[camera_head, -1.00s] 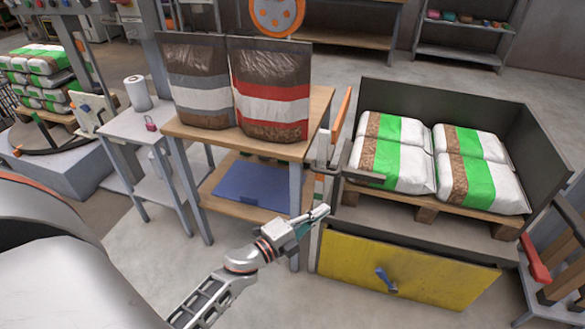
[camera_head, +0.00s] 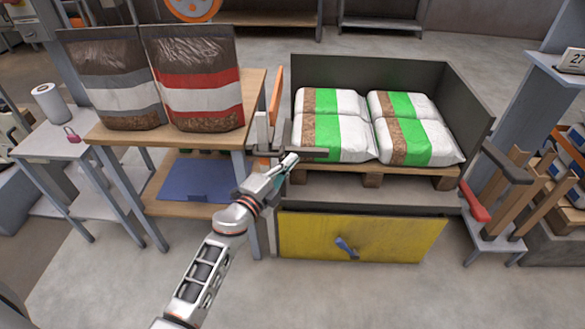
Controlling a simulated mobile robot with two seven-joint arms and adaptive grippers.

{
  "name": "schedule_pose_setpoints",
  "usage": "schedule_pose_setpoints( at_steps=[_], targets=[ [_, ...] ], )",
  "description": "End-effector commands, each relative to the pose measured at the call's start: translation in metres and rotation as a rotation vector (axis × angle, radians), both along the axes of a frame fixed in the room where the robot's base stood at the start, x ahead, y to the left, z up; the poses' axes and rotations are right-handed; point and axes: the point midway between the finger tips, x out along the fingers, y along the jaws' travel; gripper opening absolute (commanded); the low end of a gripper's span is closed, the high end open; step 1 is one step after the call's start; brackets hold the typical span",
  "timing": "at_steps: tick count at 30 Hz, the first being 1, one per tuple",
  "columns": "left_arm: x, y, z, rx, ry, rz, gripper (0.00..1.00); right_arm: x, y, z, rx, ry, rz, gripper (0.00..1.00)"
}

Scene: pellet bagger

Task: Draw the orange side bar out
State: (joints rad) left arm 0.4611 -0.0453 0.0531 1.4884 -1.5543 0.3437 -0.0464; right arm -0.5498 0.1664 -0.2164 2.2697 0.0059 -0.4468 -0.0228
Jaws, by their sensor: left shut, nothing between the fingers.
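My left gripper (camera_head: 290,160) is shut and empty, just below and right of the orange bar. Its tip overlaps the left end of a dark horizontal bar (camera_head: 312,153) in the picture; contact cannot be told. My right gripper is out of view.
White and green sacks (camera_head: 335,137) lie on a pallet (camera_head: 373,180) in the dark bin (camera_head: 462,92). The wooden table (camera_head: 252,92) holds two pellet bags (camera_head: 198,85). The floor in front is clear.

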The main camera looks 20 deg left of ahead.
Motion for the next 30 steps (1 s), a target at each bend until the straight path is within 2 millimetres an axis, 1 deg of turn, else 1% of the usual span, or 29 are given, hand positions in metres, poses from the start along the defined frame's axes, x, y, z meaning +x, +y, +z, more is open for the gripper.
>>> schedule_pose_setpoints(
  at_steps=[1,6,18,20,25,27,30],
  targets=[
    [-0.001,0.005,-0.004,0.001,0.002,-0.001,0.0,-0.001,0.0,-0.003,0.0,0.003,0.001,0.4],
    [-0.002,0.016,-0.003,0.0,0.0,-0.002,0.0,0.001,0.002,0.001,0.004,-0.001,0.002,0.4],
    [-0.002,0.02,-0.002,0.001,-0.003,-0.003,0.0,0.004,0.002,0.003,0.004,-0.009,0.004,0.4],
    [-0.004,0.027,-0.002,0.001,-0.003,-0.001,0.0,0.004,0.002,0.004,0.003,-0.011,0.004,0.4],
    [-0.012,0.056,-0.001,0.003,-0.003,0.001,0.0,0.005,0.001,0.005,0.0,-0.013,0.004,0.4],
    [-0.014,0.062,-0.001,0.002,-0.003,0.001,0.0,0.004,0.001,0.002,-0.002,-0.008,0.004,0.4],
    [-0.015,0.065,-0.002,0.001,-0.004,0.0,0.0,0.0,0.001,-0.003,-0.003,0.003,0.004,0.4]
  ],
)
